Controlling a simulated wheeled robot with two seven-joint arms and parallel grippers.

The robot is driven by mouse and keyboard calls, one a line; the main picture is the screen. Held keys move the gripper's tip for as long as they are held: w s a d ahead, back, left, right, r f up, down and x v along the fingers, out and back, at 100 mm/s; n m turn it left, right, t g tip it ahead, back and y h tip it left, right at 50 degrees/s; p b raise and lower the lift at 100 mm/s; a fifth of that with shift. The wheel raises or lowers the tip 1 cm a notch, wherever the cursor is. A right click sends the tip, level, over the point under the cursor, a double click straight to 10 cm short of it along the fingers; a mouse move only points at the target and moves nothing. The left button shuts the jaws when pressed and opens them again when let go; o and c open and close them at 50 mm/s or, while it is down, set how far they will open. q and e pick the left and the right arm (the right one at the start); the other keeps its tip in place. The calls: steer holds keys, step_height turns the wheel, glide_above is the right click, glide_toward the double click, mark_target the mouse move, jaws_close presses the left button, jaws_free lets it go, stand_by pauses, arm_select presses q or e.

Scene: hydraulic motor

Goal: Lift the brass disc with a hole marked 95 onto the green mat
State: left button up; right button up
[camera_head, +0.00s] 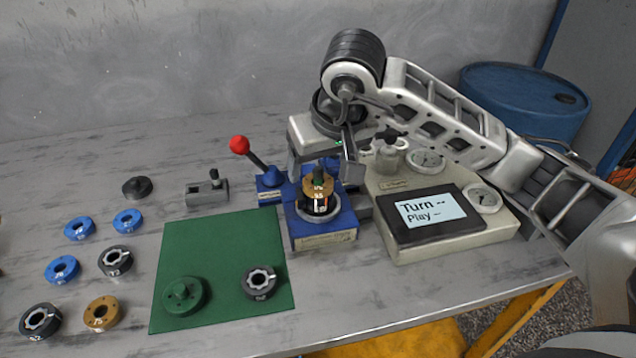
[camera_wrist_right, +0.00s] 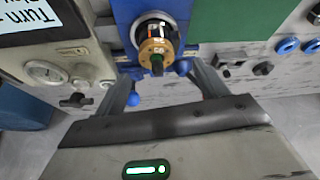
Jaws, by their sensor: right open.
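The brass disc (camera_head: 318,188), with a marking that looks like 95, sits at the top of a dark stack on the blue block (camera_head: 325,241). A dark green peg stands up through its hole. It also shows in the right wrist view (camera_wrist_right: 155,49). My right gripper (camera_head: 322,160) is open and empty just above the disc, with one finger on each side and no visible contact. The green mat (camera_head: 220,250) lies left of the block. My left gripper is not in view.
A red-knobbed lever (camera_head: 239,145) stands behind-left of the block. A gauge unit with a screen (camera_head: 436,212) stands to its right. Blue and dark rings and another brass disc (camera_head: 101,314) lie left of the mat. The mat's back and middle are bare.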

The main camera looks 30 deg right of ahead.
mark_target(321, 173)
steer(key=x, duration=0.3)
steer(key=shift+d+f, duration=0.25)
steer(key=shift+f, duration=0.15)
steer(key=shift+w+f, duration=0.3)
steer(key=shift+f, duration=0.15)
steer(key=c, duration=1.2)
arm_select(q)
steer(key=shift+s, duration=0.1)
steer(key=shift+p, duration=0.3)
arm_select(e)
steer(key=shift+r, duration=0.15)
